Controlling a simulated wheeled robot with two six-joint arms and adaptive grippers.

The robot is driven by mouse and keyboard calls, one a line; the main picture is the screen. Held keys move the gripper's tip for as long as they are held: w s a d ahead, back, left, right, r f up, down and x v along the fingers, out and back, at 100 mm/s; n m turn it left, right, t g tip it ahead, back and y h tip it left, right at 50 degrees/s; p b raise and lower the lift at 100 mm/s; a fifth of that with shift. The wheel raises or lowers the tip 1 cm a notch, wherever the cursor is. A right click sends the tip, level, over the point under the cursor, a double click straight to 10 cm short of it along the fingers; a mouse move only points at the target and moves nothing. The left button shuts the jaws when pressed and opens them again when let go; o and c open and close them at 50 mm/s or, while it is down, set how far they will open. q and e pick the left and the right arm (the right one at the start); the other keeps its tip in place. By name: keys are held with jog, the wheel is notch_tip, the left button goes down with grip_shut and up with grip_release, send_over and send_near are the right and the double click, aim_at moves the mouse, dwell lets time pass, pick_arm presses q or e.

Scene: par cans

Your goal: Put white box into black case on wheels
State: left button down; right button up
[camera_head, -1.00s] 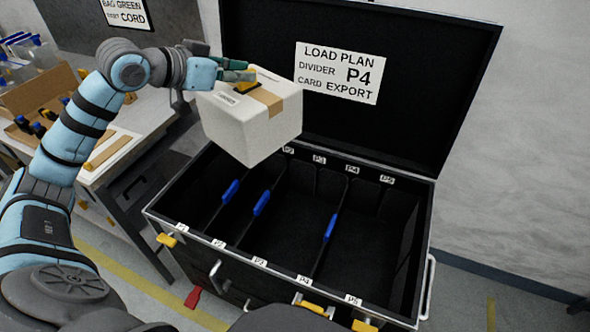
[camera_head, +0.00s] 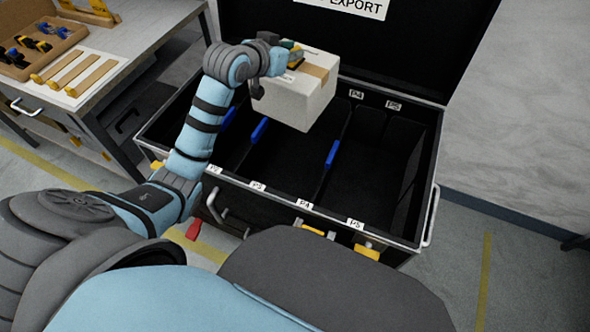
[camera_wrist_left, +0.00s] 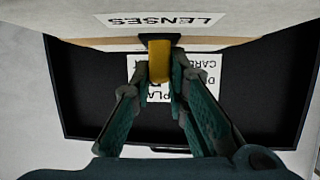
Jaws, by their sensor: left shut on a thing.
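The white box (camera_head: 298,100) has a tan tape strip and hangs in the air over the open black case (camera_head: 365,185), above its middle-left slots. My left gripper (camera_head: 291,57) is shut on the yellow handle on the box's upper part. In the left wrist view the fingers (camera_wrist_left: 160,88) close around the yellow handle (camera_wrist_left: 160,62), under a "LENSES" label on the white box (camera_wrist_left: 250,22). The box appears clear of the case walls; its exact height is hard to tell. It hides part of the case's back rim. My right gripper is out of view.
Blue-tabbed dividers (camera_head: 332,154) split the case into slots with labels such as P4 and P5 on the rims. The raised lid (camera_head: 420,45) stands behind. A workbench (camera_head: 100,65) with tools is at the left. The slot at the right looks empty.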

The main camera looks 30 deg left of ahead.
pick_arm(q)
jog(key=shift+w+a+f+n+y+b, duration=0.2)
jog(key=shift+a+f+n+y+b, duration=0.4)
jog(key=shift+a+f+b, duration=0.45)
jog(key=f+b, duration=0.4)
jog(key=shift+a+f, duration=0.25)
jog(key=shift+f, duration=0.15)
jog(key=shift+f+b, duration=0.75)
jog(key=shift+b, duration=0.15)
notch_tip(320, 180, down, 19)
jog(key=b, duration=0.8)
jog(key=shift+f, duration=0.2)
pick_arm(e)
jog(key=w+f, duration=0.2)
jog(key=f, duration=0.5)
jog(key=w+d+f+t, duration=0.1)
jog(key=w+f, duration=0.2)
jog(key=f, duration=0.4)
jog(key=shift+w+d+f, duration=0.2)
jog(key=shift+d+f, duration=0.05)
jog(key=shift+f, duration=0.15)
